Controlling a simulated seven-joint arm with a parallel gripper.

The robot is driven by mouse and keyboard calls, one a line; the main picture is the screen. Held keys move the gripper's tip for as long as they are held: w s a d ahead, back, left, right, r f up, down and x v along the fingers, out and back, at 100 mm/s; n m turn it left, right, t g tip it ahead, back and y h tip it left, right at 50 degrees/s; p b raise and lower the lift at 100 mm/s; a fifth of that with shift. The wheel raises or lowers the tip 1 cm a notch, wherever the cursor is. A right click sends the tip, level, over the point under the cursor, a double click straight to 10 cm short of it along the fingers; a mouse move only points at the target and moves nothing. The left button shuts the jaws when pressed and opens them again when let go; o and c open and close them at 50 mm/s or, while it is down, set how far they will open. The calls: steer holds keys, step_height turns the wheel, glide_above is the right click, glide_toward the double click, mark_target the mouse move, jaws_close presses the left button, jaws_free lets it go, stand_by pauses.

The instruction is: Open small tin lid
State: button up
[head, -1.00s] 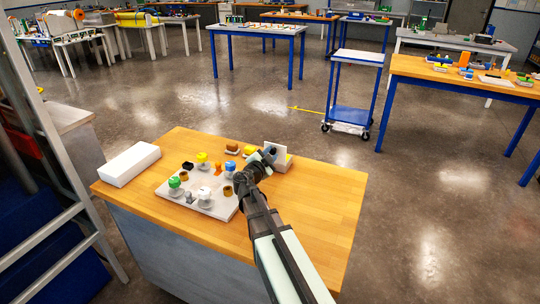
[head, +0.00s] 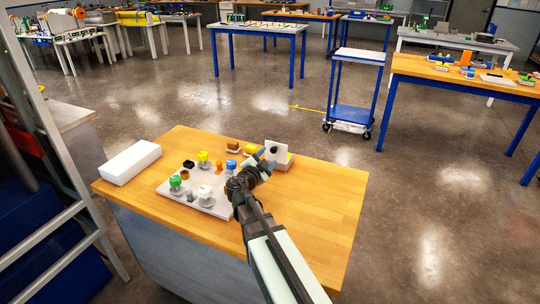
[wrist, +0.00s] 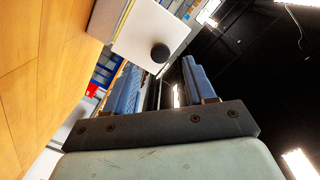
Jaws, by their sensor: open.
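The small tin (head: 287,163) sits toward the back of the wooden table. Its white lid (head: 277,147) stands raised, with a black round knob on the side facing me. The lid (wrist: 140,25) and knob (wrist: 160,53) also show in the wrist view, just beyond the fingertips. My gripper (head: 266,160) is in front of the lid, partly hiding the tin. In the wrist view my gripper (wrist: 158,80) is open, with two blue fingers apart and nothing between them. The knob is ahead of the gap, not held.
A grey tray (head: 211,208) with several coloured knobbed pieces lies left of my arm. A white block (head: 130,163) is at the table's left end. Small brown pieces (head: 234,147) lie left of the tin. The table's right side (head: 335,190) is clear.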

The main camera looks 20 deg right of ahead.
steer(key=v, duration=0.9)
steer(key=shift+s+a+r, duration=0.1)
steer(key=shift+a, duration=0.05)
